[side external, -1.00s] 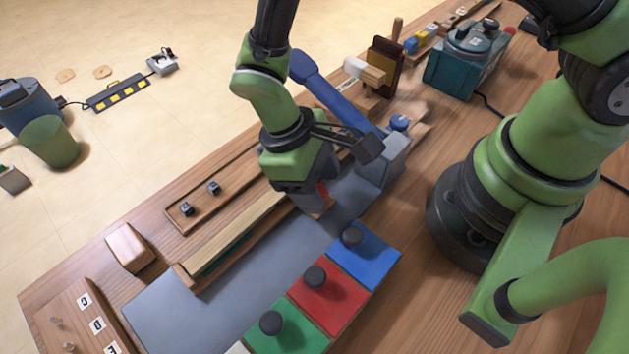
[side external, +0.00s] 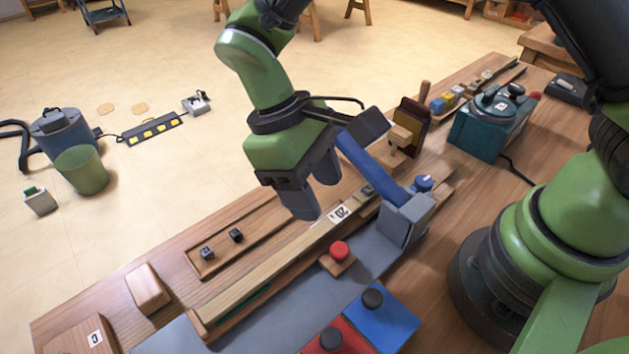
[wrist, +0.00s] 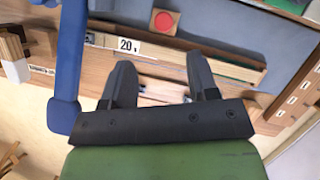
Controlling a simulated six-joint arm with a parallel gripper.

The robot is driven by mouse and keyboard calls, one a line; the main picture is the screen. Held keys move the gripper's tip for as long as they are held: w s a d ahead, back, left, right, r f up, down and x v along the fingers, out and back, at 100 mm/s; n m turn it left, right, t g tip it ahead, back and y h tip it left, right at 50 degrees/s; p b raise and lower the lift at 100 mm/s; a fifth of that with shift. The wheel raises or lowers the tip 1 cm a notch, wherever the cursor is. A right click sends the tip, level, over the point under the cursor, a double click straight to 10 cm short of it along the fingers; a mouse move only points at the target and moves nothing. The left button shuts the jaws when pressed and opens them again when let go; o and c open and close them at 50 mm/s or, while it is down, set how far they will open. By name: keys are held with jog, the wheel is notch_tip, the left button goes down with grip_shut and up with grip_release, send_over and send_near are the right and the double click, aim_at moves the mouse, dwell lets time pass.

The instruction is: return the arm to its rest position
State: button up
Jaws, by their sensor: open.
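My gripper (side external: 312,190) is open and empty in the side view, raised above the long wooden rail (side external: 270,265) and beside the blue lever arm (side external: 372,165). In the wrist view my gripper (wrist: 160,85) shows two dark fingers spread apart with nothing between them. A red button on a small wooden block (side external: 339,250) stands on the grey mat below and to the right of the gripper, apart from it. The button also shows in the wrist view (wrist: 163,20). A label reading 20 (side external: 340,213) lies by the rail.
Blue (side external: 385,318) and red (side external: 338,340) panels with dark knobs lie at the front. A tray with two dark cubes (side external: 220,245) lies left of the rail. A teal machine (side external: 490,125) stands at the back right. The blue lever is close to my gripper's right.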

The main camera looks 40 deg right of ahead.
jog(key=d+r+m+t+y, duration=0.35)
jog(key=d+r, duration=0.25)
jog(key=r, duration=0.6)
jog(key=s+d+r+m+t, duration=0.5)
jog(key=s+d+r+t, duration=0.1)
jog(key=s+d+t, duration=0.1)
jog(key=shift+s+d+r+t, duration=0.15)
jog(key=shift+s+d+t, duration=0.25)
jog(key=shift+s, duration=1)
